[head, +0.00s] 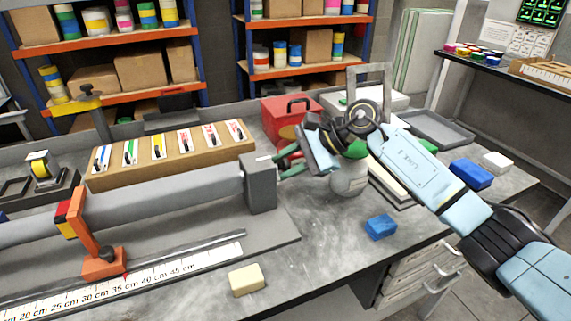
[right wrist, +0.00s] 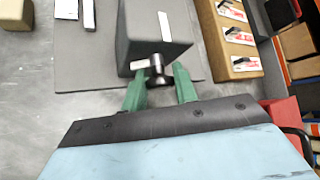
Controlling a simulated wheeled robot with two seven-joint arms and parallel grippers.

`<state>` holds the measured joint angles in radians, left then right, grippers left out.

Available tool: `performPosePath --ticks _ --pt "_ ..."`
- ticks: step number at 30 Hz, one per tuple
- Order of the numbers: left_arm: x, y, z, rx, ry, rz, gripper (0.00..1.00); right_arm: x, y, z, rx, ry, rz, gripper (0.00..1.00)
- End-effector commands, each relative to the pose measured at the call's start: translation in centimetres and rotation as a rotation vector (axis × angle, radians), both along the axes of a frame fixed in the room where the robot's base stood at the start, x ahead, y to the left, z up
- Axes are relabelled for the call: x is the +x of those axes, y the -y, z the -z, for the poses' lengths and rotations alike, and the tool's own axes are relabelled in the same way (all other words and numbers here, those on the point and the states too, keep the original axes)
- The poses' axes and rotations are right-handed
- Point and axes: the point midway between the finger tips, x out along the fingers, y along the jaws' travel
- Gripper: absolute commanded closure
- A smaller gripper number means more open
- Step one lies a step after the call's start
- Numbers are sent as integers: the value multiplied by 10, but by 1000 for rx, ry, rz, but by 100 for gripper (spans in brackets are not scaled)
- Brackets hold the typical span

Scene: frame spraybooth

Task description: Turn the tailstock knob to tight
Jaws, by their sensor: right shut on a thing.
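The tailstock is a grey block (head: 262,182) at the right end of the long grey tube on the bench. It also shows in the right wrist view (right wrist: 150,30), with a pale label on its end face. A small dark T-shaped knob (right wrist: 157,70) sticks out of that face. My right gripper (head: 283,162) is at the block's right end. In the right wrist view its green fingers (right wrist: 159,86) stand either side of the knob and are shut on it. The knob is hard to make out in the head view. My left gripper is not in view.
An orange clamp (head: 100,255) stands left by the white ruler (head: 150,275). A blue block (head: 381,227) and cream block (head: 247,280) lie in front. The bench between them is clear.

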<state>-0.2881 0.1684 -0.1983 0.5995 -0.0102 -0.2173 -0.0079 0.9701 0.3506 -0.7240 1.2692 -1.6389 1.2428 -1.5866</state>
Motion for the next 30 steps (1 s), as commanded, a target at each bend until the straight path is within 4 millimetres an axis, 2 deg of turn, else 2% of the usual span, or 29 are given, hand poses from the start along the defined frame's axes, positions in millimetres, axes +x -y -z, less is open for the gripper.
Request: performPosePath --ticks 17,18,21,30 --pt "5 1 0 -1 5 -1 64 0 0 1 -12 -38 -1 94" --pt "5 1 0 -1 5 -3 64 0 0 1 -11 -38 -1 67" --pt "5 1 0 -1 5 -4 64 0 0 0 -12 -37 -1 54" --pt "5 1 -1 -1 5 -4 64 0 1 -1 -12 -36 -1 53"
